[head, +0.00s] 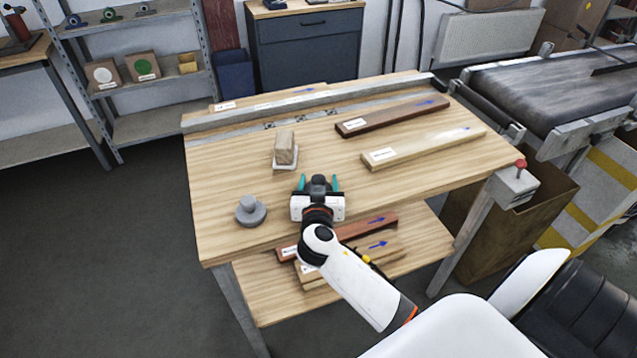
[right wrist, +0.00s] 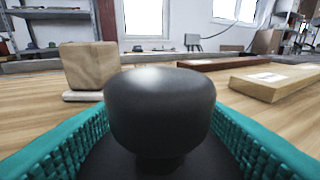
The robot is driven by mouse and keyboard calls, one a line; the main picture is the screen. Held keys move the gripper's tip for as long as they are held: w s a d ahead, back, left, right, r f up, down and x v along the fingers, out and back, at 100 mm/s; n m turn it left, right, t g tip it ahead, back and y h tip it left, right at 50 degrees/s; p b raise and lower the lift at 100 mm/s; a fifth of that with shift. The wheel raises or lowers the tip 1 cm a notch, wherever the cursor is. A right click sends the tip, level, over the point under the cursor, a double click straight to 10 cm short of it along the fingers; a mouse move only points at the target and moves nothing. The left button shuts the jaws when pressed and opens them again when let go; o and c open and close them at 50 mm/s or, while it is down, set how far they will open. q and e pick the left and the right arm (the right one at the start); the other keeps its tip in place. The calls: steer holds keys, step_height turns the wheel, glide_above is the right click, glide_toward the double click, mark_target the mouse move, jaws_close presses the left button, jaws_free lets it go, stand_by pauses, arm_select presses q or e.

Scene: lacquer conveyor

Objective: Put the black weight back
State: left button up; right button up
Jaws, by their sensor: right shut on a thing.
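The black weight (right wrist: 160,105) has a rounded knob on a wide dark base, and it fills the middle of the right wrist view. My right gripper (head: 319,183) is shut on it, with a teal finger on either side of the knob. In the head view the weight (head: 319,182) shows only as a small dark shape between the fingers, over the near middle of the table. I cannot tell whether its base touches the tabletop. My left gripper is not in view.
A grey weight (head: 250,211) stands to the left. A wooden block (head: 285,147) sits on a white pad behind the gripper. Two labelled boards (head: 393,117) (head: 424,149) lie at the right, and a metal rail (head: 300,104) crosses the back.

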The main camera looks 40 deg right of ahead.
steer(key=shift+f, duration=0.1)
steer(key=o, duration=1.3)
steer(key=shift+r, duration=0.25)
steer(key=b+v, duration=0.2)
steer(key=v, duration=1)
steer(key=shift+b, duration=0.35)
steer(key=shift+f, duration=0.1)
